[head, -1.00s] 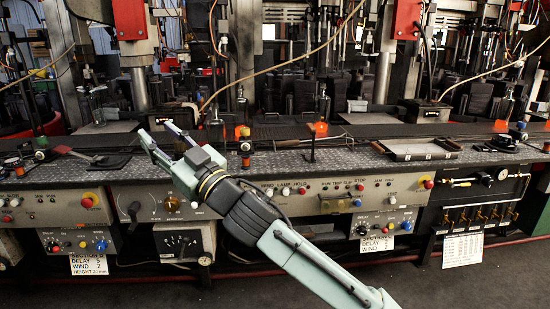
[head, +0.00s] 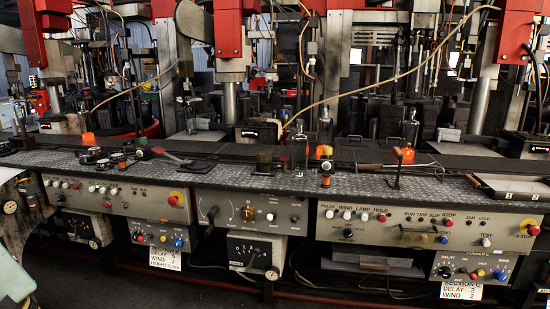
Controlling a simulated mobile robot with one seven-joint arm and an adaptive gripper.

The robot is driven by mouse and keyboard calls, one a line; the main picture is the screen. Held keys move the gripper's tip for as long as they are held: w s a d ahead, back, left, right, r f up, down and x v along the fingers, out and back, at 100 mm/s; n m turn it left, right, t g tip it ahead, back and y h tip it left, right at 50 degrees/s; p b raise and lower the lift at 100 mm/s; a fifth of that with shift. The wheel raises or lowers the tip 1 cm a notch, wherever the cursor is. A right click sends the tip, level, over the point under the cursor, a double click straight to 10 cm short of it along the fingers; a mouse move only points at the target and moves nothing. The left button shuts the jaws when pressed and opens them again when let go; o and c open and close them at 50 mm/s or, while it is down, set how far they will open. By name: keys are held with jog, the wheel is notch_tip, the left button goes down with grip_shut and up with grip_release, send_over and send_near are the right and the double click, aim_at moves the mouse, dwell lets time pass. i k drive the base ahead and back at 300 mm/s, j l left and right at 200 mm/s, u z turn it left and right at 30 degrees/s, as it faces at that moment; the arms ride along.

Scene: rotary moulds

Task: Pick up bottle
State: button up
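A clear glass bottle (head: 299,150) stands upright near the front edge of the dark textured bench, close to the middle of the head view. A second clear bottle (head: 325,127) stands farther back, a little to the right. Another clear bottle (head: 411,128) stands at the back, right of centre. A dark glass shape (head: 190,117) at the back left may be a bottle too. Which bottle is meant cannot be told. My gripper is not in view.
A flat tray (head: 515,187) lies on the bench at the right. A dark-handled tool (head: 172,157) and several round dark pieces (head: 93,155) lie at the left. Control panels (head: 250,212) with knobs run along the front. Orange glowing pieces (head: 405,154) sit at the back.

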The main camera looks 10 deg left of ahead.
aim_at(299, 142)
jog(key=i+j+z, duration=0.15)
jog(key=z, duration=0.3)
jog(key=i+j+z, duration=0.1)
jog(key=j+z, duration=0.35)
jog(key=i+j+z, duration=0.15)
jog(key=j, duration=0.4)
jog(key=j+z, duration=0.2)
jog(key=j, duration=0.35)
jog(key=i+j, duration=0.25)
jog(key=j, duration=0.15)
jog(key=i+j, duration=0.2)
jog(key=j, duration=0.15)
jog(key=i+j, duration=0.25)
jog(key=j, duration=0.15)
jog(key=i, duration=0.4)
